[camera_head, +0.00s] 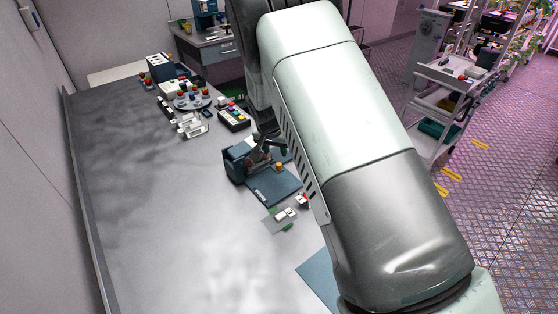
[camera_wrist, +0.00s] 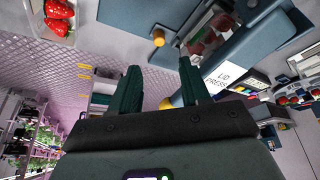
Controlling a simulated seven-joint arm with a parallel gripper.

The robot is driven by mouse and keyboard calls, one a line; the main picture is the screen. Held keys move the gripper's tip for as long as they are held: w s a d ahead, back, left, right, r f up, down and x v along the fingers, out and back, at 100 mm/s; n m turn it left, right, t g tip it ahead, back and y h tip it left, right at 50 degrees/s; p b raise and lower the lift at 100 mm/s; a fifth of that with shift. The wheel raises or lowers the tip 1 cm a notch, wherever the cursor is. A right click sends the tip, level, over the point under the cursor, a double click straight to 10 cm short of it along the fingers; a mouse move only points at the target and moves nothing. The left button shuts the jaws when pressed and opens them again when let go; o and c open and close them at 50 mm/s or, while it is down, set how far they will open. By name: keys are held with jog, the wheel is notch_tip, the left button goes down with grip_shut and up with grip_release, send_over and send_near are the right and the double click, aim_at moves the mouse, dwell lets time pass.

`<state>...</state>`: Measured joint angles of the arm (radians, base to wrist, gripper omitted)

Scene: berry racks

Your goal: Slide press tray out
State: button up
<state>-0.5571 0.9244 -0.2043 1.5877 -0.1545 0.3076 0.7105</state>
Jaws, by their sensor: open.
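The lid press (camera_wrist: 275,38), a blue-grey body with a white "LID PRESS" label (camera_wrist: 224,74), fills the upper right of the wrist view. In the head view the lid press (camera_head: 236,163) stands mid-table. A clear container with red berries (camera_wrist: 203,42) shows at the press, partly behind a finger. An orange knob (camera_wrist: 158,37) shows by a blue-grey plate (camera_wrist: 130,13); I cannot tell whether it belongs to the press tray. My gripper (camera_wrist: 159,69) is open, its dark green fingers apart and nothing seen between them. The right finger overlaps the press area; contact is unclear.
A container of strawberries (camera_wrist: 59,20) is at the wrist view's upper left. In the head view, a control box (camera_head: 234,119) and a round rack (camera_head: 192,101) stand behind the press. A small grey pad (camera_head: 279,221) lies in front. The table's left side is clear.

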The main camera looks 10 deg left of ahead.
aim_at(279, 164)
jog(key=x, duration=1)
jog(key=shift+d, duration=0.1)
jog(key=shift+c, duration=0.4)
grip_shut()
jog(key=shift+s, duration=0.1)
